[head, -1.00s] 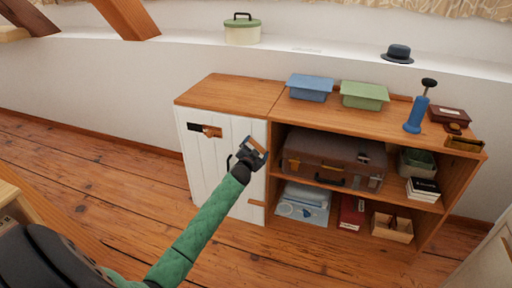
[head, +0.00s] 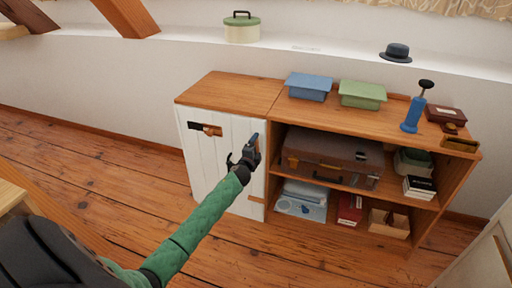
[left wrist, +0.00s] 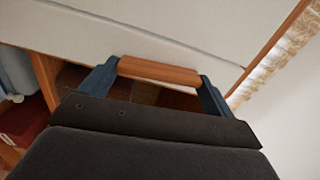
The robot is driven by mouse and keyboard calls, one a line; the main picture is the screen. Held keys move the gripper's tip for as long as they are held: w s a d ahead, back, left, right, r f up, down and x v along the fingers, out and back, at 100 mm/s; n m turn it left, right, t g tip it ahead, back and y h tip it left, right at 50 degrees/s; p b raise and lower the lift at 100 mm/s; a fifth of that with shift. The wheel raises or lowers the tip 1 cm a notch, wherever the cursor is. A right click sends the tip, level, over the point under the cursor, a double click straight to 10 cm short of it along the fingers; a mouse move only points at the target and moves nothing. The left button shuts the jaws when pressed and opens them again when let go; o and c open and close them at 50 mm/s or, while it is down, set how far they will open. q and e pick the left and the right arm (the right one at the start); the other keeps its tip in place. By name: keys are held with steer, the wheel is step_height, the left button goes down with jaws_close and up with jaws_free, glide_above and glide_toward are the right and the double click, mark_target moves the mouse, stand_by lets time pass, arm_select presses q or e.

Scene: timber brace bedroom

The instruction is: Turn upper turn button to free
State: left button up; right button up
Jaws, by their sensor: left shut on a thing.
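The white plank door (head: 222,165) is at the left of the wooden cabinet and looks shut. My left gripper (head: 254,143) is at the door's upper right edge. In the left wrist view, its two blue fingers (left wrist: 158,80) are shut on the ends of a short wooden bar, the upper turn button (left wrist: 158,70). In the head view the gripper hides most of that button; the near finger stands almost upright. A lower turn button (head: 256,200) lies roughly level across the door's lower right edge. My right gripper is not in view.
Open shelves right of the door hold a brown suitcase (head: 320,160), books (head: 419,187) and boxes. A blue bin (head: 309,87), a green bin (head: 362,94) and a blue pump-like object (head: 413,115) stand on top. The floor (head: 110,165) left of the cabinet is clear.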

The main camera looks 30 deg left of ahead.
arm_select(q)
steer(key=shift+d+f+m, duration=0.1)
steer(key=shift+m, duration=0.6)
steer(key=o, duration=0.7)
steer(key=shift+o, duration=0.2)
steer(key=v, duration=0.7)
steer(key=shift+s+d, duration=0.15)
steer(key=shift+s, duration=0.2)
